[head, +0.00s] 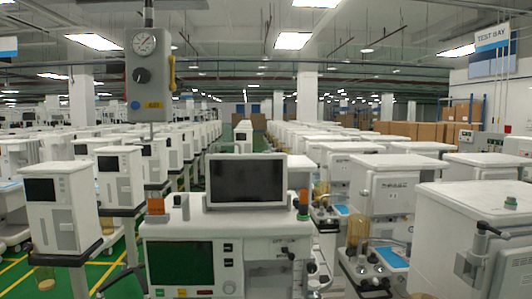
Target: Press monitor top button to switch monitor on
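A monitor (246,181) with a dark, blank screen and a light frame stands upright on top of the anaesthesia cart (250,222) in the middle of the view. I cannot make out a button on the monitor's top edge at this size. A second screen (180,263), dark green, is set into the cart's front below, with small buttons beside and under it. Neither of my grippers shows in the head view.
Orange-capped items (155,205) and (303,203) stand on the cart top on both sides of the monitor. A grey gauge box (148,75) hangs at upper left. Other carts (62,205) and (388,200) crowd both sides. Green floor (20,280) shows at lower left.

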